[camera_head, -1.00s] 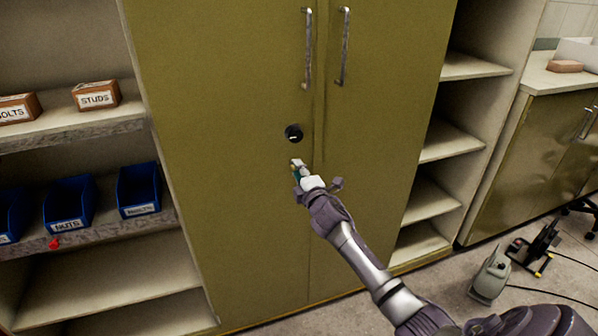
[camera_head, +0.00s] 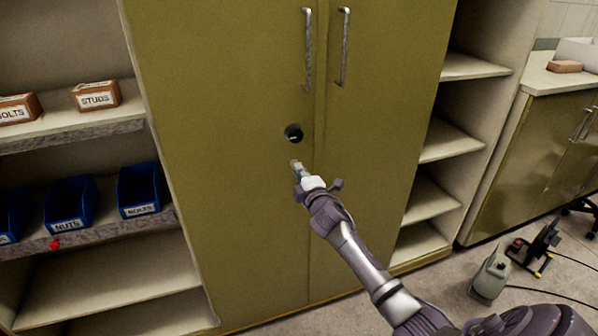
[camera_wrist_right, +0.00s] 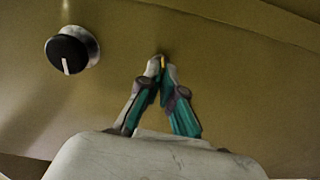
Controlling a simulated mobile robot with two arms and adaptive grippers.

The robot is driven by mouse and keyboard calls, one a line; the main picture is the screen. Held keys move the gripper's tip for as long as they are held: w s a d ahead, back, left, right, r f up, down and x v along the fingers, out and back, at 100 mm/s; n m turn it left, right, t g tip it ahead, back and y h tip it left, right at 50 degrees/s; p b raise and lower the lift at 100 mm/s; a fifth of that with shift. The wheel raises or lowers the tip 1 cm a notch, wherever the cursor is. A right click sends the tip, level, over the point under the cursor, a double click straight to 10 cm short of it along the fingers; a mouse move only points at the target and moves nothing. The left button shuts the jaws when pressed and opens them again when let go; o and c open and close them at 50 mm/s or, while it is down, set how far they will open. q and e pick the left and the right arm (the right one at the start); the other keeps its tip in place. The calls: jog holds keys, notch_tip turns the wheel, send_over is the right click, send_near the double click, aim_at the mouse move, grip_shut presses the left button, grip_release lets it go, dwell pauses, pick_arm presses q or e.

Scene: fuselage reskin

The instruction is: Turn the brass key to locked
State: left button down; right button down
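A round black dial (camera_head: 293,133) is on the left olive cabinet door. In the right wrist view the dial (camera_wrist_right: 68,54) has a grey rim and a white mark running from near its middle to its lower edge. My right gripper (camera_head: 296,163) is just below the dial, at the door. In the right wrist view my right gripper's fingertips (camera_wrist_right: 160,62) come together on a small brass-coloured piece (camera_wrist_right: 164,65), apparently the brass key. Most of the key is hidden between the fingers. My left gripper is in neither view.
Two vertical bar handles (camera_head: 308,48) are above the dial. Shelves with blue bins (camera_head: 70,204) and labelled boxes (camera_head: 97,95) stand left. The door around the gripper is clear.

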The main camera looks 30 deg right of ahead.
jog(key=shift+m+p, duration=2)
jog(key=shift+m, duration=6.5)
jog(key=c, duration=1.4)
grip_release()
jog(key=shift+o, duration=0.2)
jog(key=v, duration=1.2)
jog(key=shift+f, duration=0.15)
